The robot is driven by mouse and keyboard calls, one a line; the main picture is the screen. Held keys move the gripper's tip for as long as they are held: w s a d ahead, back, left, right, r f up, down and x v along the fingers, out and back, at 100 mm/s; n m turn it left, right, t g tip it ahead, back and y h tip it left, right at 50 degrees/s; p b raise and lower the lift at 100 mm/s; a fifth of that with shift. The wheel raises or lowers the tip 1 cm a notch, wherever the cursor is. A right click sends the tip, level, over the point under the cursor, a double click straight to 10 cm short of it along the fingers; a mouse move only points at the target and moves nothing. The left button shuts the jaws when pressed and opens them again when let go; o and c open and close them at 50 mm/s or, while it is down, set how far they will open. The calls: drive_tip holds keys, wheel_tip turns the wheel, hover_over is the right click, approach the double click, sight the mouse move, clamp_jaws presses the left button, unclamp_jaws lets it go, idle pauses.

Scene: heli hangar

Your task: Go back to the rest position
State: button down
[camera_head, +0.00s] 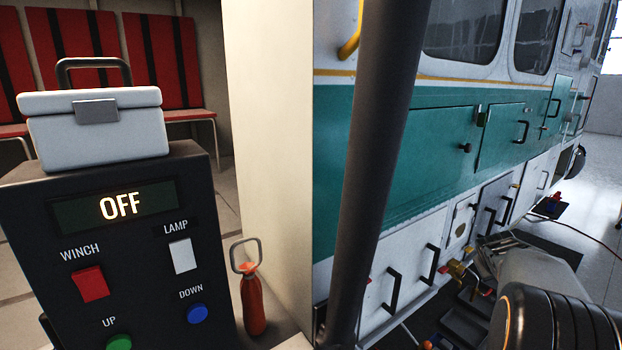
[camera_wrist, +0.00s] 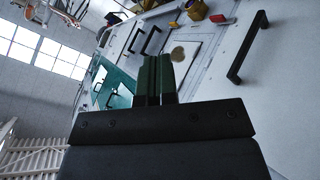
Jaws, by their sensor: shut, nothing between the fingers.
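My gripper (camera_wrist: 154,80) shows in the wrist view with its two dark green fingers pressed together and nothing between them. It points toward the white lower panels of the helicopter (camera_wrist: 215,60), apart from them as far as I can tell. In the head view, my arm shows at the lower right, in front of the helicopter's side (camera_head: 400,150); the fingers cannot be made out there.
A dark control box (camera_head: 140,250) reading OFF stands at the left, with a grey case (camera_head: 95,125) on top. An orange bottle (camera_head: 253,300) stands beside it. A dark pole (camera_head: 375,150) crosses the view. Black handles (camera_head: 392,290) stick out from the lower panels. Open floor (camera_head: 602,180) lies at the far right.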

drive_tip(key=s+a+f+y, duration=0.1)
drive_tip(key=s+a+y, duration=0.1)
drive_tip(key=s+a, duration=0.4)
drive_tip(key=s+a+g+y, duration=0.1)
drive_tip(key=s+a+y, duration=0.2)
drive_tip(key=a, duration=1.4)
drive_tip(key=s+a+f+n+y, duration=0.1)
drive_tip(key=s+a+y, duration=0.1)
drive_tip(key=s+a, duration=0.7)
drive_tip(key=a, duration=0.3)
drive_tip(key=shift+a+f+y, duration=0.25)
drive_tip(key=shift+f+y, duration=0.05)
